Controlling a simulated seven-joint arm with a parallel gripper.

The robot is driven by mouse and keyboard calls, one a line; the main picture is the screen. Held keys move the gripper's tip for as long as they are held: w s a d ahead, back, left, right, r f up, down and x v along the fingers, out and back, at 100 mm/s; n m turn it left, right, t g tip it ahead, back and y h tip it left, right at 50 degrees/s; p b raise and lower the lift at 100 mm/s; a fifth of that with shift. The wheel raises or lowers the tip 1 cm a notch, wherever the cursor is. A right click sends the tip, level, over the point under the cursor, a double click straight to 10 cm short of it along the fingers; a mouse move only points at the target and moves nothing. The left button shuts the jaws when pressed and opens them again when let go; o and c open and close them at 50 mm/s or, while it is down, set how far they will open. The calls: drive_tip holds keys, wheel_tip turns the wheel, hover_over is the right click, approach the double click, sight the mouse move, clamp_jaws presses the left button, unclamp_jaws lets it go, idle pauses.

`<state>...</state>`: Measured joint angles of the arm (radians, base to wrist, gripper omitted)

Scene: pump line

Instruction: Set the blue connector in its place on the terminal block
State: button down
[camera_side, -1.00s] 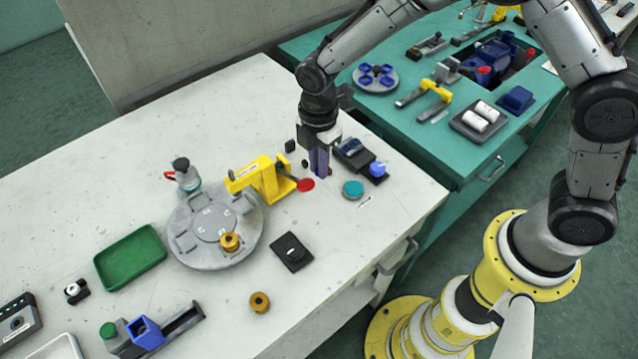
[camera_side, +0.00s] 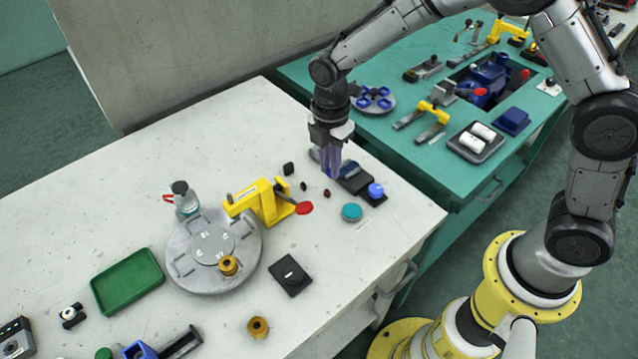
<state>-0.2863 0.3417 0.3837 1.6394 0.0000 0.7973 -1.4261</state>
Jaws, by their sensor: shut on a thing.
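The terminal block (camera_side: 358,183) is a low dark block on the white table, with a round blue knob (camera_side: 376,190) at its near right end and a dark blue part (camera_side: 348,169) farther back. My gripper (camera_side: 332,174) points down at the block's far left end. It is shut on a bluish-purple piece that I take to be the blue connector (camera_side: 331,165). The fingers hide most of it. I cannot tell whether it touches the block or hangs just above it.
A teal disc (camera_side: 352,212) and small dark pieces (camera_side: 327,193) lie close by. A grey turntable (camera_side: 212,250) is farther left.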

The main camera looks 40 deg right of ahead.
drive_tip(key=r+m, duration=0.2)
hover_over(349, 167)
drive_tip(key=shift+a+f, duration=0.2)
drive_tip(key=shift+d+f, duration=0.1)
drive_tip(key=shift+d, duration=0.05)
drive_tip(key=shift+f, duration=2.35)
drive_tip(key=shift+f, duration=0.2)
drive_tip(key=c, duration=0.8)
unclamp_jaws()
drive_tip(key=shift+o, duration=0.2)
drive_tip(key=shift+r, duration=0.1)
drive_tip(key=shift+r, duration=2.95)
